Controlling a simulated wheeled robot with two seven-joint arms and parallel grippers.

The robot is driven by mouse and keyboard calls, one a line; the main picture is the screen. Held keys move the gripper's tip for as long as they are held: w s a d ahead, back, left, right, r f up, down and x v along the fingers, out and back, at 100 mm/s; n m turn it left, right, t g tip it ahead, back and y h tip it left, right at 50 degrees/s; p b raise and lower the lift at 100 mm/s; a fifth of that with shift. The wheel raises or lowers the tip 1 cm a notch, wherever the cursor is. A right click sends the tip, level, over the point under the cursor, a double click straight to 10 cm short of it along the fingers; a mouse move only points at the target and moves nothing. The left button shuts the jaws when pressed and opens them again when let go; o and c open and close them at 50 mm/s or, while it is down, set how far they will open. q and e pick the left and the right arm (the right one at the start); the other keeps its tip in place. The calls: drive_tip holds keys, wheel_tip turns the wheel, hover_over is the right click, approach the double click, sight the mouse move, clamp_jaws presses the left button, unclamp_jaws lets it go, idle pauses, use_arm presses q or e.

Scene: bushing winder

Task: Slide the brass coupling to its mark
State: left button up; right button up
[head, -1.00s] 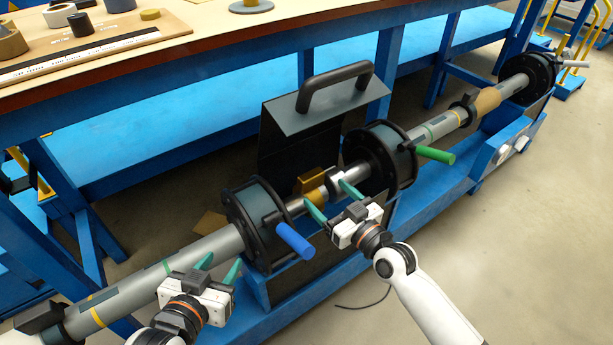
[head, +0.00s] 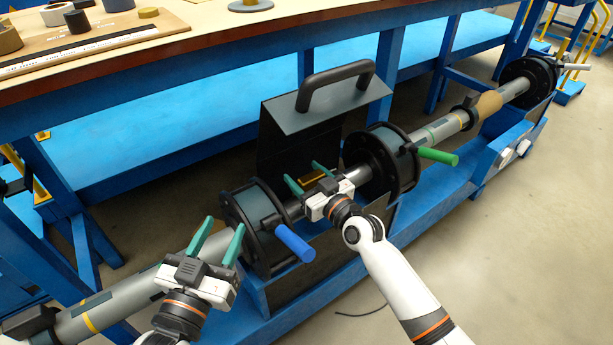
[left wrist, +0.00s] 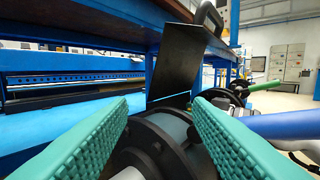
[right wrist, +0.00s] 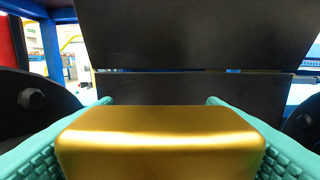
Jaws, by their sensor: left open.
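The brass coupling (head: 313,184) sits on the steel shaft between the two black-rimmed flanges, in front of the open dark guard. Its block-shaped upper part fills the lower middle of the right wrist view (right wrist: 160,140). My right gripper (head: 304,174) is at the coupling, one teal finger on each side of the block. The block hides the fingers' inner faces, so contact cannot be told. My left gripper (head: 218,230) is open and empty, its fingers pointing toward the left flange. I cannot make out the coupling's mark.
The left flange (head: 255,220) carries a blue handle (head: 294,243). The right flange (head: 381,163) carries a green handle (head: 438,156). The dark guard (head: 325,105) with its black grip stands behind the shaft. A workbench (head: 225,45) runs along the back.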

sight(319, 171)
drive_tip(key=c, duration=0.9)
drive_tip(key=shift+w+d+f+b, duration=0.1)
drive_tip(key=shift+w+d+b, duration=0.35)
drive_tip(key=shift+d+b, duration=0.2)
drive_tip(key=shift+w+d+b, duration=0.45)
drive_tip(key=shift+d+b, duration=0.05)
drive_tip(key=shift+d, duration=0.1)
drive_tip(key=shift+c, duration=0.2)
use_arm(q)
wheel_tip(319, 171, up, 8)
drive_tip(key=s+t+h, duration=0.2)
drive_tip(key=s+t, duration=0.1)
drive_tip(key=t, duration=0.3)
drive_tip(key=shift+d+f, duration=0.15)
drive_tip(key=shift+d, duration=0.05)
use_arm(e)
drive_tip(key=shift+w+d, duration=0.1)
drive_tip(key=shift+d, duration=0.05)
drive_tip(key=o, duration=1.1)
drive_tip(key=shift+o, duration=1.4)
drive_tip(key=shift+d, duration=0.1)
use_arm(q)
drive_tip(key=shift+w+d, duration=0.1)
drive_tip(key=shift+w, duration=0.05)
